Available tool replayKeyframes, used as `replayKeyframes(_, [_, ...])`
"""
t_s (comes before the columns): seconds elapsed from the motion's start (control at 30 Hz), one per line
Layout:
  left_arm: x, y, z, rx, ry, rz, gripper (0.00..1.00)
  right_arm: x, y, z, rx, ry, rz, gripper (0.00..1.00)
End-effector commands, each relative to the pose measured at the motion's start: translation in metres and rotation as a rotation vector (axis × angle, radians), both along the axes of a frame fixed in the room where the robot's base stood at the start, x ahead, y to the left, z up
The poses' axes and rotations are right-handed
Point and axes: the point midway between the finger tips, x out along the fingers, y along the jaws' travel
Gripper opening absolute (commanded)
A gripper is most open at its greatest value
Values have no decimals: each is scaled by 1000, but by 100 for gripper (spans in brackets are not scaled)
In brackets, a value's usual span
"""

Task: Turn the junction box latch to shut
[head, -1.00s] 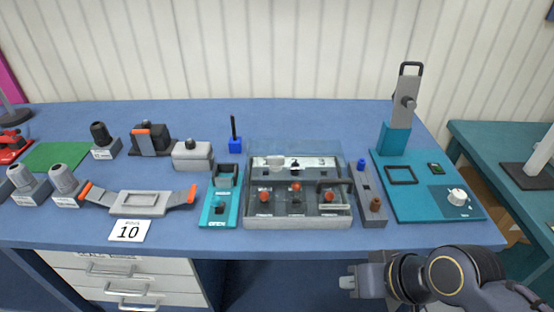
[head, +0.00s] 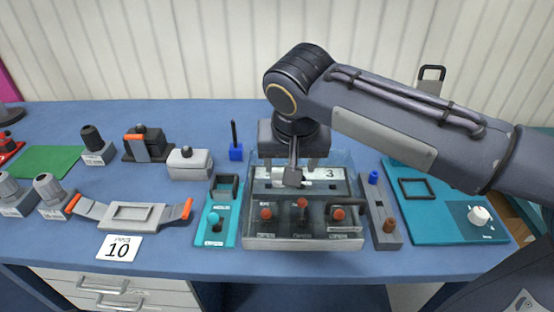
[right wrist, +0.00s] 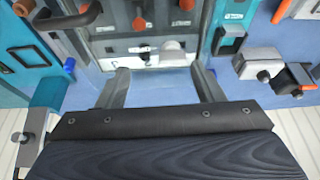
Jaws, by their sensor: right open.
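The junction box (head: 345,243) is a grey box with a clear cover and several red knobs, in the middle of the bench. My right gripper (head: 292,165) is above its back part, pointing down, and hides part of it. In the right wrist view the right gripper (right wrist: 163,85) is open, its two fingers apart with nothing between them. A small white handle (right wrist: 172,47), which looks like the latch, shows on the box just beyond the fingertips, apart from them. I cannot tell its exact angle. My left gripper is not in view.
A teal unit (head: 228,225) stands close left of the box, and a grey bar (head: 386,225) with blue and brown pegs close right. A teal board (head: 440,228) with a white dial lies farther right. A grey tray (head: 135,215) with orange-ended straps lies left.

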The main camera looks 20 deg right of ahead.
Motion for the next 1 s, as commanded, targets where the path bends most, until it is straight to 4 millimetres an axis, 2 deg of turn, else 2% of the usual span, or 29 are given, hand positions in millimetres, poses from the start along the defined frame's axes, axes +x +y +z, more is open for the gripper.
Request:
replayKeyframes(0.07, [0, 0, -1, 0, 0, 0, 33, 11, 12, 5, -10, -11, -20, 61])
replayKeyframes(0.2, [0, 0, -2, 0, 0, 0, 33, 18, 17, 2, -15, -18, -40, 61])
replayKeyframes(0.5, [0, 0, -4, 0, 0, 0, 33, 34, 10, -42, -15, -15, -42, 61])
replayKeyframes(0.7, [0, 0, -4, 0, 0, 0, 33, 42, 8, -61, -14, -17, -41, 61])
replayKeyframes(1.0, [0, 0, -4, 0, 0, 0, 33, 44, 8, -64, -13, -18, -40, 61])
